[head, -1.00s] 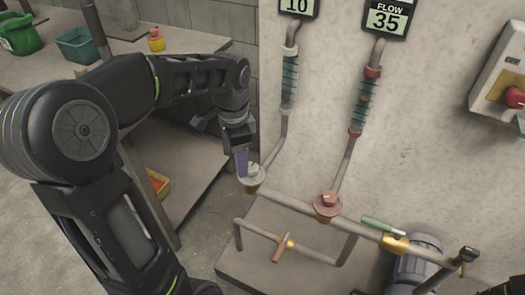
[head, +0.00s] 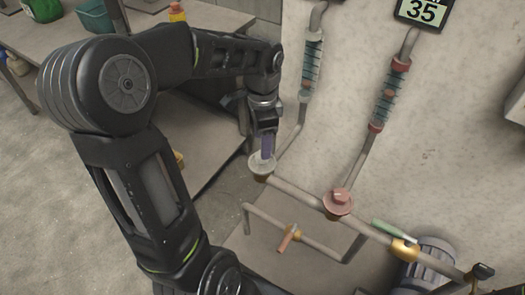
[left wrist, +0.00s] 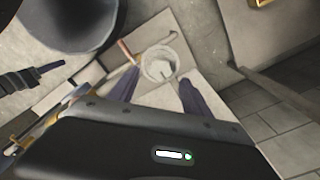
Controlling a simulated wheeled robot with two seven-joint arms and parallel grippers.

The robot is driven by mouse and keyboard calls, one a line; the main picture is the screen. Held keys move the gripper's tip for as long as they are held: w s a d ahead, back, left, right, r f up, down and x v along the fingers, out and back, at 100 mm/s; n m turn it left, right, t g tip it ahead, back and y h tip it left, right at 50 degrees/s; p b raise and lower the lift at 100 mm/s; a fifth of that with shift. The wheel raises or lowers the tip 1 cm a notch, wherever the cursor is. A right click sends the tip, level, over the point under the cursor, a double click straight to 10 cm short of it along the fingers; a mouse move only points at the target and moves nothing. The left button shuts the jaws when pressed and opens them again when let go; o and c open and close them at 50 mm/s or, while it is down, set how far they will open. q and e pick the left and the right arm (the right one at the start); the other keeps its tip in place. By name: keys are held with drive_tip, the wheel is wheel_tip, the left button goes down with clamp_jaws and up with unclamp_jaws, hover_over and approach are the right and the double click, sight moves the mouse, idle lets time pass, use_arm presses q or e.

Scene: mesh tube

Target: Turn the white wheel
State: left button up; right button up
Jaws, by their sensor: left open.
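The white wheel (head: 259,167) is a small round handwheel on the left end of the pipe run by the wall. In the left wrist view the wheel (left wrist: 152,72) shows a raised bar across its middle and sits between and beyond my two fingertips. My left gripper (head: 266,148) points down with its purple fingers just above the wheel's far side. The left wrist view shows the gripper (left wrist: 158,84) open, one finger to each side of the wheel. I cannot tell whether either finger touches it. My right gripper is not in view.
A red wheel (head: 338,202) is to the right on the same pipe. A yellow valve with a green lever (head: 393,231) is further right, and an orange lever (head: 288,238) is on the lower pipe. Sight tubes (head: 312,64) run up the wall. A workbench (head: 38,58) stands at the left.

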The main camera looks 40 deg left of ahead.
use_arm(q)
wheel_tip(320, 180, down, 5)
drive_tip(key=shift+r+b, duration=0.1)
drive_tip(key=shift+b, duration=0.2)
drive_tip(key=shift+c, duration=0.3)
clamp_jaws()
